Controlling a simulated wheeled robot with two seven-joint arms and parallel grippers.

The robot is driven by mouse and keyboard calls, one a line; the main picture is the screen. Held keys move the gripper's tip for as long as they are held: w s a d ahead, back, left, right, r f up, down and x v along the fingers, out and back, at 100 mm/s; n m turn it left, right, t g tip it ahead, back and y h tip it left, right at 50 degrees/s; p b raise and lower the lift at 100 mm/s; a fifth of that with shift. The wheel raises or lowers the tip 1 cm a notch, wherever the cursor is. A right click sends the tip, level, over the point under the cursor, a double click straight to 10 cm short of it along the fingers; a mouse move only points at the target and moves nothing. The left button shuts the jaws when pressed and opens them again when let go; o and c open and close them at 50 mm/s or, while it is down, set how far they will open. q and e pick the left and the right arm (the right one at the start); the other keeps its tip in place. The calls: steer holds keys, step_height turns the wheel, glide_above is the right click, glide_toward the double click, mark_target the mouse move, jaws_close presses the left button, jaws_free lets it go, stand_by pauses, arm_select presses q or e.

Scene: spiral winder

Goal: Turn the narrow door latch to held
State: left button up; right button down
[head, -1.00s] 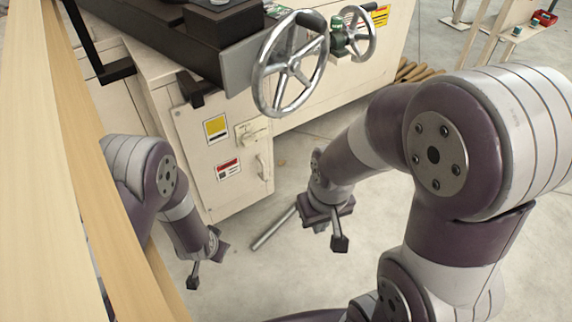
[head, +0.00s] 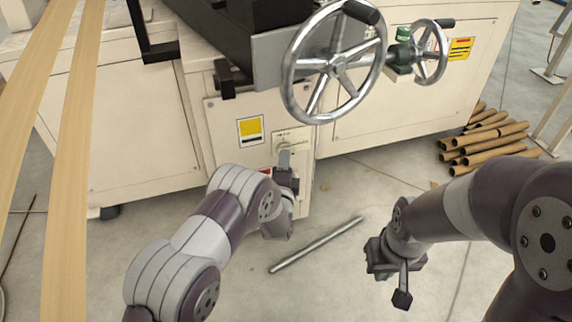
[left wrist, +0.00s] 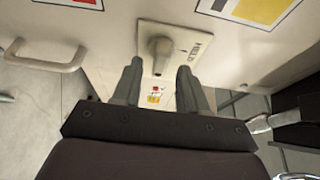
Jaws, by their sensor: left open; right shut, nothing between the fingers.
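The door latch is a small grey knob (left wrist: 160,50) on a cream plate on the narrow cabinet door. The plate (left wrist: 192,38) carries lettering that looks like HELD. In the head view the plate (head: 301,134) shows just above my left gripper (head: 285,158), which hides part of the latch. In the left wrist view my left gripper (left wrist: 158,82) is open, its two fingers on either side of the knob's line. I cannot tell whether they touch it. My right gripper (head: 402,290) is shut and empty, hanging over the floor at the right.
A large spoked handwheel (head: 335,64) overhangs the door, with a smaller wheel (head: 430,52) to its right. A door handle (left wrist: 45,62) is near the latch. A metal bar (head: 318,244) lies on the floor. Cardboard tubes (head: 490,145) are stacked at right.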

arm_select(q)
steer(key=w, duration=0.2)
steer(key=shift+w+d+b, duration=0.1)
steer(key=shift+w+b, duration=0.2)
jaws_close()
steer(key=shift+f+n, duration=0.1)
steer(key=shift+n, duration=0.2)
steer(key=shift+w+d+f+n+t+y+b, duration=0.15)
steer(key=shift+n+t+y+b, duration=0.4)
steer(key=shift+n+y+b, duration=2.1)
steer(key=shift+s+d+f+n+t+y+b, duration=0.15)
steer(key=shift+n+t+b, duration=0.6)
steer(key=shift+n, duration=3.85)
steer(key=shift+w+d+f+n+t+y+b, duration=0.1)
steer(key=shift+n+t+y+b, duration=0.3)
steer(key=shift+n+y+b, duration=2.3)
steer(key=shift+n+h+p, duration=0.7)
steer(key=shift+n+h, duration=0.45)
steer(key=shift+h, duration=0.05)
